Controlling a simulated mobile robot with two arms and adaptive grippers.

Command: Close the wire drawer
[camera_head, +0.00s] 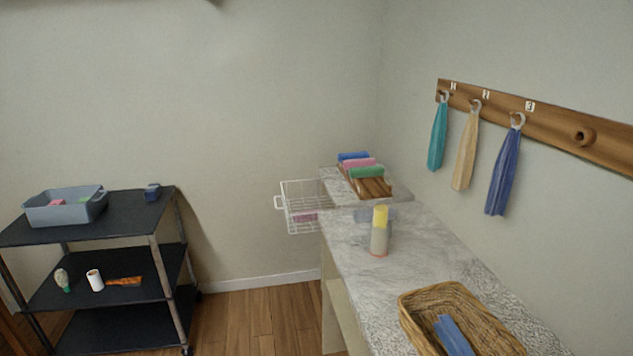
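The white wire drawer (300,197) sticks out to the left from beneath the far end of the marble-topped counter, so it stands open. Its small handle (279,202) is on its left side. A pink item (306,216) lies inside it, seen through the wires. Neither of my grippers shows in the head view.
The marble counter (425,262) holds a wicker basket (405,312), a yellow-capped bottle (379,240) and rolled towels on a wooden rack (373,187). A black cart (125,222) stands at left. Bare wood floor (250,318) lies between cart and counter. Towels hang at right.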

